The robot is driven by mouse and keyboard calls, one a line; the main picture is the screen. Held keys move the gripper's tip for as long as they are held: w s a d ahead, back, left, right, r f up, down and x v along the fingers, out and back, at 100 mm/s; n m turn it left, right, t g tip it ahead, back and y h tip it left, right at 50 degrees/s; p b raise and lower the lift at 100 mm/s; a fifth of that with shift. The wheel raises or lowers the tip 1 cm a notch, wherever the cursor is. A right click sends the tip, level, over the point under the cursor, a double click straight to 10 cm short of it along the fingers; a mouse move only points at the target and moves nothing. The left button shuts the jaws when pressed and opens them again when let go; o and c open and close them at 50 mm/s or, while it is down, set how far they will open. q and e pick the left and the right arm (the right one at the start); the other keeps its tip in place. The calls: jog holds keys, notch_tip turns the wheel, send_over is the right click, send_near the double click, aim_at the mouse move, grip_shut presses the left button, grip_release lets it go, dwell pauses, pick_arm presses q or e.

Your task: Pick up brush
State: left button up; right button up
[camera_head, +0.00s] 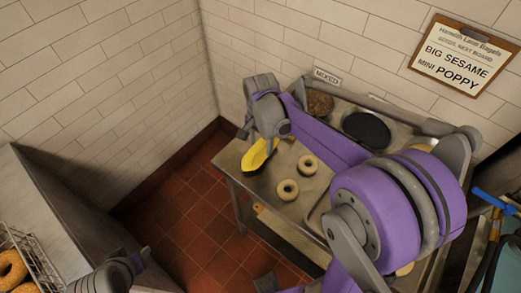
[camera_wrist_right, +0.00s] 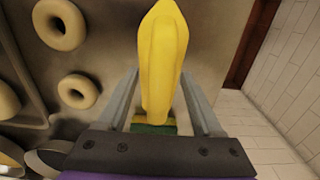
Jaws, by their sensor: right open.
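The brush (camera_head: 258,154) shows as a yellow, elongated shape at the left end of the metal counter, just under my right gripper (camera_head: 262,137). In the right wrist view the brush (camera_wrist_right: 163,62) has a yellow body with a green part near the gripper's base. My right gripper (camera_wrist_right: 160,100) is open, with one grey finger on each side of the brush and visible gaps between. Part of my left arm shows at the lower left of the head view; its fingers cannot be made out.
Two bagels (camera_head: 288,190) (camera_head: 308,165) lie on the counter (camera_head: 262,186) near the brush. A dark round pan (camera_head: 366,129) and a seeded bowl (camera_head: 319,104) stand farther back. A tiled wall is behind. A wire basket with bagels (camera_head: 12,270) is at the lower left.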

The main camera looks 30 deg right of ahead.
grip_shut()
dwell(0.3)
jog(key=shift+r, duration=0.15)
notch_tip(320, 180, up, 10)
jog(key=shift+f+p, duration=0.1)
jog(key=shift+p, duration=0.2)
jog(key=c, duration=0.7)
grip_release()
grip_shut()
